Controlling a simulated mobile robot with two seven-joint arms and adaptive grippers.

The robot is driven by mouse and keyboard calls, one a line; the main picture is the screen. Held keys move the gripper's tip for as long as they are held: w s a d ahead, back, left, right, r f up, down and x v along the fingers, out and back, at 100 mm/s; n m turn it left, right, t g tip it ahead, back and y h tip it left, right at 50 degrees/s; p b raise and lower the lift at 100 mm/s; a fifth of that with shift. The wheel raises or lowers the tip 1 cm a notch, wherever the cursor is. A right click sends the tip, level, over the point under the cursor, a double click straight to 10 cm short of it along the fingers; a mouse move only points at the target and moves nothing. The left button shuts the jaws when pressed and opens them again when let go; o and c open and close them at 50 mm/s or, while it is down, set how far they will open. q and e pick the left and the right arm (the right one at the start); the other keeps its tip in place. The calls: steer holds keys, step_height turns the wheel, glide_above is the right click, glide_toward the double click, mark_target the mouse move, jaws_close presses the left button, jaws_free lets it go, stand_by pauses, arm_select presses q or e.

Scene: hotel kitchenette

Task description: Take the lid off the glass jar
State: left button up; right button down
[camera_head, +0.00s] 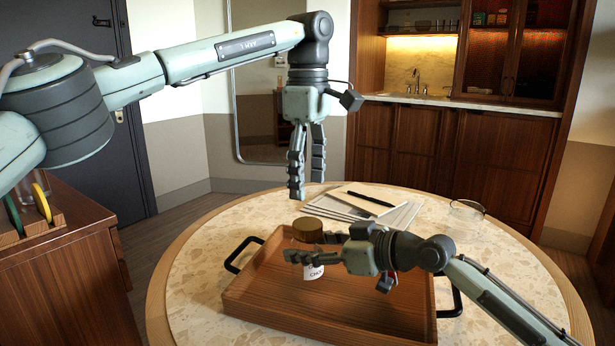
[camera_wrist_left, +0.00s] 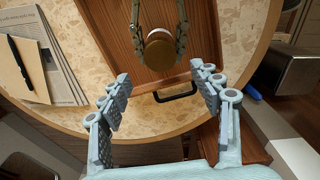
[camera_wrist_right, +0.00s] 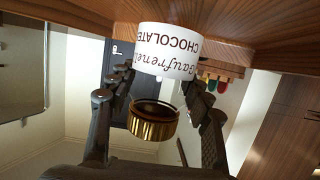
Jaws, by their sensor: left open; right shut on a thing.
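The glass jar (camera_head: 313,271), with a white label reading "CHOCOLATE", stands upright in the wooden tray. Its round brown-gold lid (camera_head: 308,230) is on top; it also shows in the left wrist view (camera_wrist_left: 160,53) and right wrist view (camera_wrist_right: 152,120). My right gripper (camera_head: 303,250) is shut on the jar from the right, its fingers on either side below the lid. The fingers partly hide the jar's middle. My left gripper (camera_head: 307,188) is open and empty, pointing down above the lid and apart from it.
The brown tray (camera_head: 335,315) with black handles lies on the round stone-topped table (camera_head: 205,275). Behind it are papers (camera_head: 403,215) with a black pen (camera_head: 371,198), and glasses (camera_head: 467,207) at the back right. A wooden cabinet (camera_head: 65,285) stands left of the table.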

mark_target(307, 223)
arm_select(q)
steer(key=m, duration=1)
steer(key=shift+m, duration=0.3)
steer(key=shift+f, duration=4)
